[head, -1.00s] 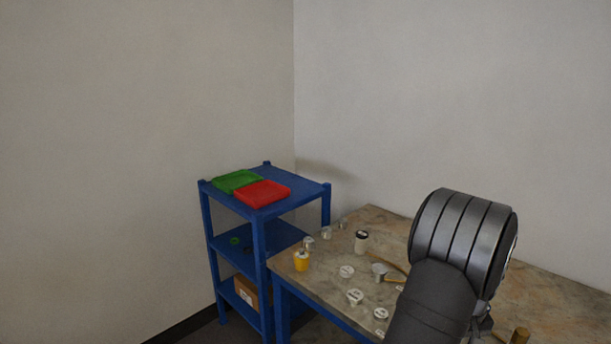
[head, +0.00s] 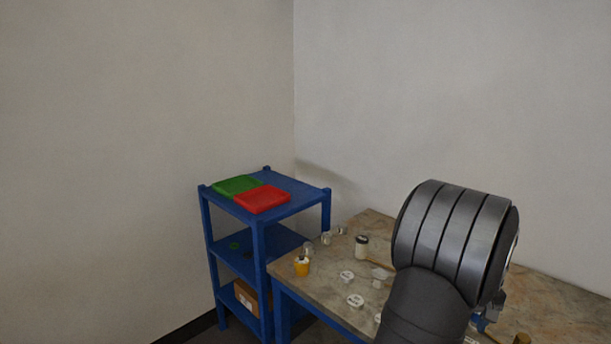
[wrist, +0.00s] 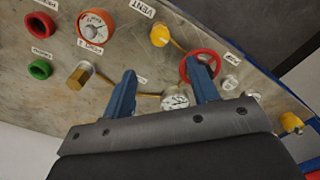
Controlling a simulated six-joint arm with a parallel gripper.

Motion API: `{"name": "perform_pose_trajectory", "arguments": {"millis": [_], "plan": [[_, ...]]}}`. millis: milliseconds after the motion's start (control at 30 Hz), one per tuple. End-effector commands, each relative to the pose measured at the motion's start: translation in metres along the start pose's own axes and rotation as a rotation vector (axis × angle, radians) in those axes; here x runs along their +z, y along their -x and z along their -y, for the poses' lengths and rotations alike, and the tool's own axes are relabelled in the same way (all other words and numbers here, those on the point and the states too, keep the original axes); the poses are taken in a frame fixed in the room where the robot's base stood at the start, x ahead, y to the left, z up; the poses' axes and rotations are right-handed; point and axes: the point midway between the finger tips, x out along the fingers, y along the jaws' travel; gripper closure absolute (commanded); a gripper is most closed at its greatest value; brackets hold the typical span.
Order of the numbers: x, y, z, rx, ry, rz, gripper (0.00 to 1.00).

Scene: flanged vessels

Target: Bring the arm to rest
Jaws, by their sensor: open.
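My gripper (wrist: 163,70) shows in the wrist view as two blue fingers held apart with nothing between them. It is over a grey bench surface (wrist: 125,50) bearing fittings and labels. The right finger overlaps a red ring-shaped handwheel (wrist: 213,57) in the picture; I cannot tell whether they touch. A white-faced gauge (wrist: 175,101) shows between the fingers, lower down. In the head view my dark arm link covers part of the bench, and most of the gripper is hidden behind it.
A blue shelf (head: 297,192) holding a green tray (head: 237,185) and a red tray (head: 263,199) stands left of the bench (head: 335,290). A yellow fitting (head: 302,267) and several small fittings sit near the bench's left end. Plain walls stand behind.

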Motion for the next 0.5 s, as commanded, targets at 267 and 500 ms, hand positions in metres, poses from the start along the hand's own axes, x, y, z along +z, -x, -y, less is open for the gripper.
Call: {"name": "perform_pose_trajectory", "arguments": {"millis": [267,500], "plan": [[0.000,-0.059,0.000,-0.003,0.000,0.003,0.46],[0.001,-0.107,0.000,-0.003,0.000,0.003,0.46]]}}
